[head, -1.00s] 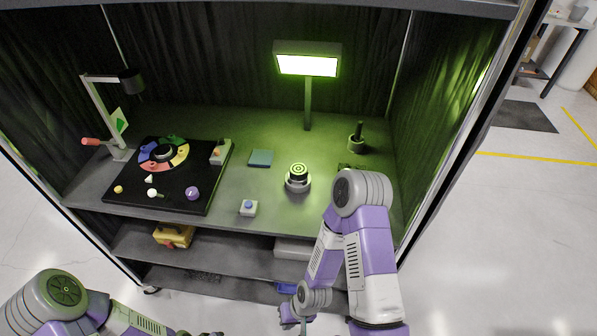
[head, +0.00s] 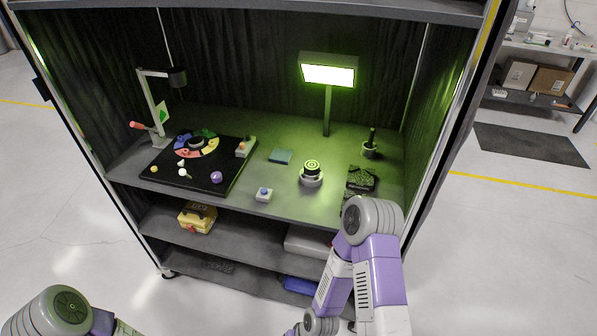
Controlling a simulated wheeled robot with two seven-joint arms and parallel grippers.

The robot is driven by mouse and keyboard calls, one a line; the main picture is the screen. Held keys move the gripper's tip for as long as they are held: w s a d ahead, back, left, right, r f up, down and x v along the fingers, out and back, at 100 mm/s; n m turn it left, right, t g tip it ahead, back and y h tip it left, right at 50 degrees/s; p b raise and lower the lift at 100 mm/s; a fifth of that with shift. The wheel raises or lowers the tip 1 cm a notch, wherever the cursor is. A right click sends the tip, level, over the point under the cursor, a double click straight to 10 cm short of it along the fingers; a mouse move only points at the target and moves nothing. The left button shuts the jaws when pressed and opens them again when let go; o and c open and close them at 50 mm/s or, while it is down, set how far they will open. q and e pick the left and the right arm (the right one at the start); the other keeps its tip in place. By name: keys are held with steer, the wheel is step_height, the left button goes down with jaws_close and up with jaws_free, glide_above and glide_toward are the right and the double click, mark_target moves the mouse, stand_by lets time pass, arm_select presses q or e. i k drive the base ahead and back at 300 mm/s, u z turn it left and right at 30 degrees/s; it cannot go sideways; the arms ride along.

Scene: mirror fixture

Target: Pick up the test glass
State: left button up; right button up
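A round disc with bright green and dark rings, which looks like the test glass (head: 312,165), lies on top of a pale round base (head: 311,180) on the cabinet's lit shelf. I cannot tell where the glass ends and the piece under it begins. The green-white lamp panel (head: 328,74) stands behind it on a post. My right arm rises from the bottom, in front of the shelf and right of the disc, well apart from it. Its gripper is below the frame. Only part of my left arm shows at bottom left, and its gripper is out of view.
Left on the shelf (head: 240,209) are a black board (head: 222,184) with coloured segments and knobs, and a desk lamp (head: 154,105). A blue-button box (head: 264,195), a teal pad (head: 280,156), a dark cup (head: 370,150) and dark blocks (head: 361,178) surround the disc. A yellow case (head: 197,217) sits below.

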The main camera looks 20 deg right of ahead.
mark_target(311, 167)
steer(key=u, duration=1)
steer(key=i, duration=1.1)
steer(key=z, duration=0.3)
